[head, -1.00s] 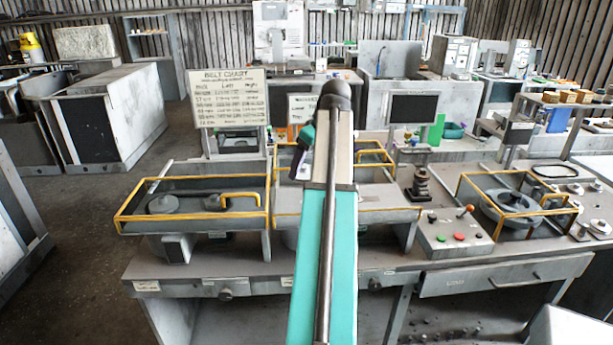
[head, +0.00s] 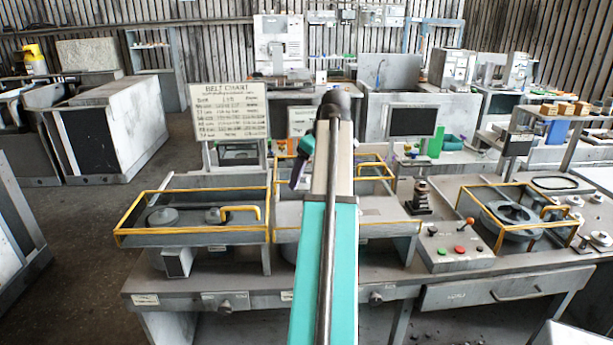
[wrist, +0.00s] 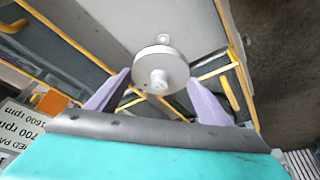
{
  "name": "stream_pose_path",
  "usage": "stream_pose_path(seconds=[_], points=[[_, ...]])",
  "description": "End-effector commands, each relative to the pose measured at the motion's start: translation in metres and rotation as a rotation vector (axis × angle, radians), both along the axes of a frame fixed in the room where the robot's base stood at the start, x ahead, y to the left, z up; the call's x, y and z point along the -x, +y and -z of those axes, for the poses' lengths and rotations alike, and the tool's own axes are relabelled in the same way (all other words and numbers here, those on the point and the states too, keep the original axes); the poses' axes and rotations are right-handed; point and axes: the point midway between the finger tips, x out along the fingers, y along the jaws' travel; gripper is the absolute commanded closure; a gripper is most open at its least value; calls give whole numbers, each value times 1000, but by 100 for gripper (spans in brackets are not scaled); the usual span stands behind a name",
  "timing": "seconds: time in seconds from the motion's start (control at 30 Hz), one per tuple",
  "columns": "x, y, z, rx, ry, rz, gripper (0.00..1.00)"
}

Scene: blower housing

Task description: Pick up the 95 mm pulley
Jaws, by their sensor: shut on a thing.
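A pale grey round pulley (wrist: 160,70) with a central hub sits between my gripper's two purple fingers in the wrist view. My gripper (wrist: 159,78) is shut on it. A small lug shows at the pulley's far edge. No size marking can be read on it. In the head view my arm hides most of the gripper (head: 299,172), and the held pulley cannot be made out there.
Yellow guard frames stand on the bench at left (head: 192,232), behind my arm and at right (head: 520,225). A belt chart (head: 229,112) rises behind the left guard. A control box (head: 452,247) and several pulleys (head: 598,240) sit at right.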

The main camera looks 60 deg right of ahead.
Motion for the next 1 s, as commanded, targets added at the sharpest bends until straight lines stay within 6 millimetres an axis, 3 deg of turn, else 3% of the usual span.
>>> stream_pose_path(seconds=[0.7,1.0], points=[[0,0,-40,0,-1,0,53],[0,0,-43,0,0,0,53]])
